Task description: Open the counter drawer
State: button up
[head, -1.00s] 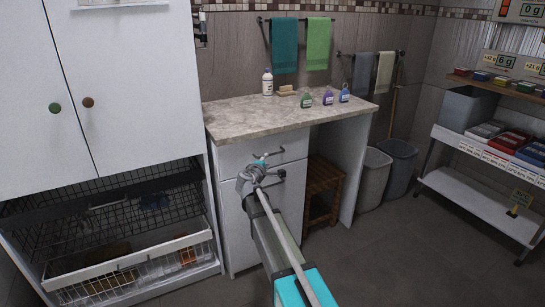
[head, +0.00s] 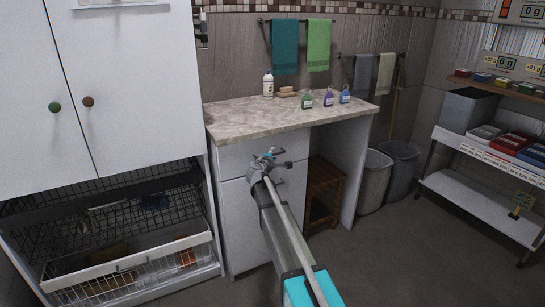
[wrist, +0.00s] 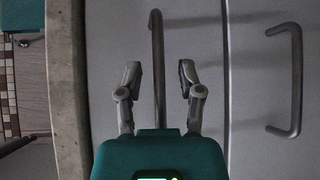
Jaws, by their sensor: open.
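The counter drawer (head: 236,158) is a white front just under the marbled countertop, and it looks closed. In the wrist view the drawer front (wrist: 120,35) lies ahead, turned sideways, with a grey bar handle (wrist: 157,50). My gripper (wrist: 160,76) is open. Its two fingers stand on either side of the handle's line, apart from it in the picture; I cannot tell how deep they reach around it. In the head view my gripper (head: 270,156) is in front of the drawer and hides most of the handle.
A second bar handle (wrist: 296,80) is on the cabinet door below the drawer. The countertop (head: 250,115) holds several bottles and soap. A wooden stool (head: 322,190) stands under the counter, with bins (head: 374,180) to the right. Wire baskets (head: 110,230) are at left.

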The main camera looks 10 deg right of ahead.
grip_shut()
